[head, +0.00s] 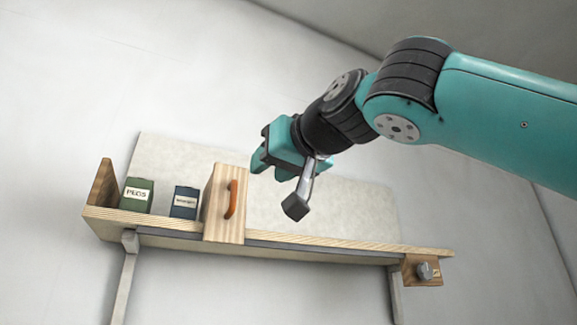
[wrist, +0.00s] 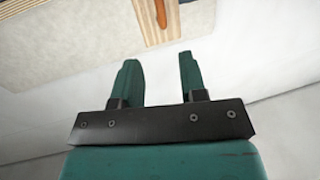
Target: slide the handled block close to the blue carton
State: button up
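The handled block (head: 212,218) is a tall pale wooden block with an orange handle (head: 231,199) on its front face. It stands on the shelf, just right of the dark blue carton (head: 185,202), with little or no gap visible between them. My gripper (head: 270,163) is up and to the right of the block, apart from it. In the wrist view my gripper (wrist: 158,62) has its two teal fingers apart with nothing between them. The block (wrist: 147,22) and its handle (wrist: 161,14) show beyond the fingertips at the top edge; the carton is not recognisable there.
A green PEGS box (head: 136,195) stands left of the carton, beside the shelf's wooden end wall (head: 102,184). The shelf (head: 320,241) is clear to the block's right. A small wooden box with a dark knob (head: 424,271) hangs at the right end.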

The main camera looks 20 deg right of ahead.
jog(key=shift+v, duration=2.25)
jog(key=shift+f, duration=0.1)
jog(key=w+a+f+n+g, duration=0.1)
jog(key=a+f+n+g, duration=0.15)
jog(key=f, duration=0.75)
jog(key=w+a+f+n+g, duration=0.1)
jog(key=f+g, duration=0.2)
jog(key=f, duration=0.6)
jog(key=w+a+f+n+g, duration=0.1)
jog(key=f+g, duration=0.2)
jog(key=f, duration=0.7)
jog(key=s+d+f+g, duration=0.2)
jog(key=s+f+g, duration=0.2)
jog(key=s+f, duration=0.4)
jog(key=s+d+f+g, duration=0.2)
jog(key=s+f+g, duration=0.3)
jog(key=f, duration=1)
jog(key=s, duration=0.3)
jog(key=shift+d+h, duration=0.35)
jog(key=shift+h, duration=0.05)
jog(key=shift+o, duration=0.3)
jog(key=shift+f+m, duration=0.1)
jog(key=shift+m, duration=0.15)
